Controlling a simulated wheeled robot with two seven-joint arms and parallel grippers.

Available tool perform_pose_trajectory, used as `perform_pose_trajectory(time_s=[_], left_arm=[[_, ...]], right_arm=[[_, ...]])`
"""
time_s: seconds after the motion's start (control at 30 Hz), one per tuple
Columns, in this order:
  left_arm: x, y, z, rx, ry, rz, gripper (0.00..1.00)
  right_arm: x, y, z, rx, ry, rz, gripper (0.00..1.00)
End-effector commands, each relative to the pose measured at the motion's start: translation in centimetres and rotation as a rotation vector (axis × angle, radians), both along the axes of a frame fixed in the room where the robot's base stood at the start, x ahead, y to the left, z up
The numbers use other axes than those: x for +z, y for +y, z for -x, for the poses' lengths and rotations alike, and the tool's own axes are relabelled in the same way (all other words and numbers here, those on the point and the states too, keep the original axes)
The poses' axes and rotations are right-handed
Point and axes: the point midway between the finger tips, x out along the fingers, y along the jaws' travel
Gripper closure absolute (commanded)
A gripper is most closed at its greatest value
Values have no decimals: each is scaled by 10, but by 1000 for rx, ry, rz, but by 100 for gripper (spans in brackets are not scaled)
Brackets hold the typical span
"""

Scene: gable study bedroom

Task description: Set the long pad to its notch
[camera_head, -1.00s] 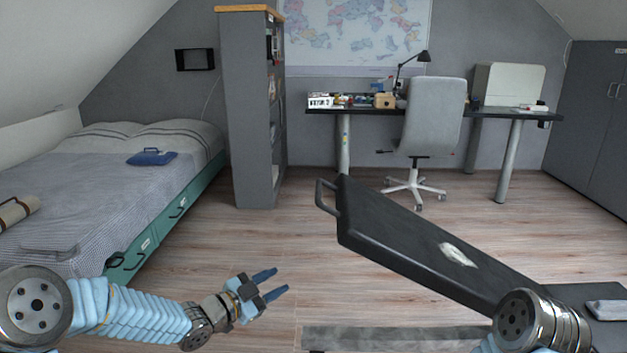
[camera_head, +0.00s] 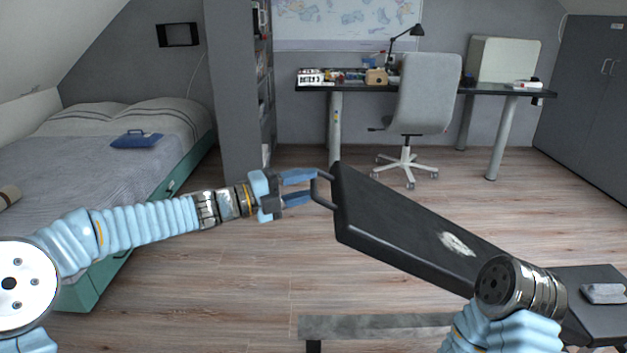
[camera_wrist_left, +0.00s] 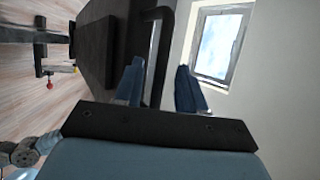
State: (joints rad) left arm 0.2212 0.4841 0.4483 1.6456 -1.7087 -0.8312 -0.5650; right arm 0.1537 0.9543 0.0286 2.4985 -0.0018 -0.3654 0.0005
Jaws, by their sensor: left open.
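The long pad (camera_head: 395,217) is a long black board with a pale patch. It is tilted, its high end toward the middle and its low end toward the lower right. A dark loop handle (camera_head: 322,189) is on its high end. My left gripper (camera_head: 314,188) is open at this handle; in the left wrist view the handle bar (camera_wrist_left: 159,45) shows between the two spread fingers, apart from them or touching, I cannot tell. My right arm crosses in front of the pad's lower part, and its gripper is not seen. No notch can be made out.
A short dark pad (camera_head: 599,318) with a folded grey cloth (camera_head: 604,293) lies at lower right. A grey bar (camera_head: 375,325) lies low in front. A bed (camera_head: 95,170) stands left, a desk chair (camera_head: 428,95) and desk behind. Floor between is clear.

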Motion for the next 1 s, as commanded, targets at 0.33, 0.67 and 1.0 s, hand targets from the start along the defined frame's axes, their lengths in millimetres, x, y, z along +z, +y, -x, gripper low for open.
perform_pose_trajectory(time_s=[0.33, 0.67, 1.0], left_arm=[[1, -22, -9, 0, 0, 0, 60], [1, -21, -9, 0, 0, 0, 84], [1, -21, -9, 0, 1, 0, 100]], right_arm=[[3, 0, 0, 1, 1, 0, 41], [3, 0, 0, 0, 0, 0, 41], [3, 0, 0, 0, 0, 0, 41]])
